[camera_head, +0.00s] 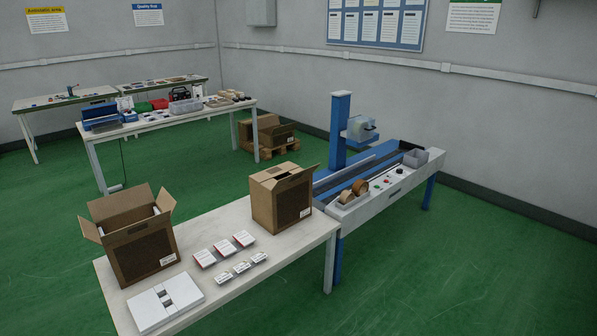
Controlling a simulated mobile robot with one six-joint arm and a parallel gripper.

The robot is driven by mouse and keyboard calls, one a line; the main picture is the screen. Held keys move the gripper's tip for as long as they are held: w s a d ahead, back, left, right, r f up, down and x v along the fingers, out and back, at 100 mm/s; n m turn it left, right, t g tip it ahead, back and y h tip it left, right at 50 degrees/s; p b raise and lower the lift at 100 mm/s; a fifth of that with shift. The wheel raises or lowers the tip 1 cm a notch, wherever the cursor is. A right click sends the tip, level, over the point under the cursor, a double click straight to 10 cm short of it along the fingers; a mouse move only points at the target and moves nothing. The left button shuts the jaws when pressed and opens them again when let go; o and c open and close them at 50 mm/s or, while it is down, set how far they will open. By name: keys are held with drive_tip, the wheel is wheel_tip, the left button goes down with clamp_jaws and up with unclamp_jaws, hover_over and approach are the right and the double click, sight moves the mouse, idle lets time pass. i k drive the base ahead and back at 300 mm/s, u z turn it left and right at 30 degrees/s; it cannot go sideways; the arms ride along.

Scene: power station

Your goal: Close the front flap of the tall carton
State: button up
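Two brown cartons stand upright on the near white table; I cannot tell for sure which is the tall one. The right carton (292,208) stands at the table's far right corner. Its top is partly covered by flaps, with a dark gap showing, and one flap (312,175) sticks up and out on its right. The left carton (143,258) is open at the top. Its side flaps stand out at the left (90,230) and right (166,200), and pale contents show inside. The state of its front flap is unclear. My gripper is not in view.
The near table (214,293) also holds several small white-and-red boxes (224,248) and a white slab-like pack (165,302). A blue-framed machine (341,125) with a conveyor stands close behind the right carton. Green floor (440,285) is free at the right.

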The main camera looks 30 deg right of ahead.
sight(297, 175)
drive_tip(key=z, duration=0.05)
drive_tip(key=i, duration=1.2)
drive_tip(key=u, duration=0.3)
